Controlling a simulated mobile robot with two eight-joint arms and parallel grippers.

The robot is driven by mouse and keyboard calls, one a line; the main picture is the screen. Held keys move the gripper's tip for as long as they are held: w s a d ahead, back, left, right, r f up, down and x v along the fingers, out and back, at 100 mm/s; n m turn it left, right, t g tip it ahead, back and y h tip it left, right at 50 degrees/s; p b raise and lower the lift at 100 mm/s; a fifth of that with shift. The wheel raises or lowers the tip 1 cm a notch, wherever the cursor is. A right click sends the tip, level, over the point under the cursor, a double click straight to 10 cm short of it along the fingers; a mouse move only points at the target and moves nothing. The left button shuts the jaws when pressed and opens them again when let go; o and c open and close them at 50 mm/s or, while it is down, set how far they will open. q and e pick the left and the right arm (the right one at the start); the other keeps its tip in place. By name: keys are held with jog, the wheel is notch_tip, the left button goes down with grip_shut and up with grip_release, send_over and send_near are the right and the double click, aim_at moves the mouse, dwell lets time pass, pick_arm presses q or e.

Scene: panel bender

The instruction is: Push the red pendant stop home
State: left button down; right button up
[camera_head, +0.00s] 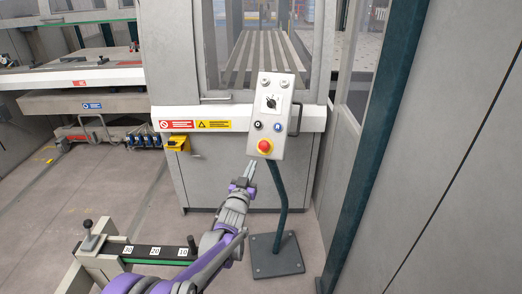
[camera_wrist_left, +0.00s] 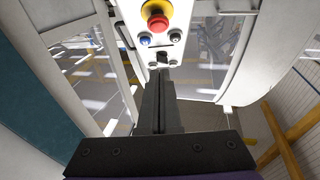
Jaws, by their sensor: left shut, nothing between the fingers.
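The red stop (camera_head: 264,146) is a round button on a yellow collar, low on the front of the light grey pendant box (camera_head: 290,93). My left gripper (camera_head: 252,165) is shut and empty, just below and left of the stop in the head view, pointing up toward it. In the left wrist view the picture is turned over: the red stop (camera_wrist_left: 157,21) shows at the top, beyond the shut dark fingers (camera_wrist_left: 162,66). A gap shows between fingertips and stop; its depth is hard to judge. My right gripper is not in view.
The pendant stands on a bent dark post (camera_head: 280,195) with a square floor plate (camera_head: 277,258). Behind it is the grey machine cabinet (camera_head: 225,180). A green frame post (camera_head: 375,150) stands to the right. A roller stand (camera_head: 155,252) with numbered marks is at lower left.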

pick_arm(q)
jog(key=p, duration=0.2)
send_near(264, 142)
notch_tip(264, 142, up, 3)
jog(key=w, duration=0.2)
jog(key=shift+w+d+f, duration=0.2)
jog(key=shift+w+f, duration=0.2)
jog(key=shift+w, duration=0.2)
jog(key=shift+w+d+f, duration=0.2)
jog(key=shift+w+f, duration=0.2)
jog(key=shift+w, duration=0.2)
jog(key=shift+w+d+f, duration=0.25)
jog(key=shift+w+f, duration=0.15)
jog(key=shift+w, duration=0.15)
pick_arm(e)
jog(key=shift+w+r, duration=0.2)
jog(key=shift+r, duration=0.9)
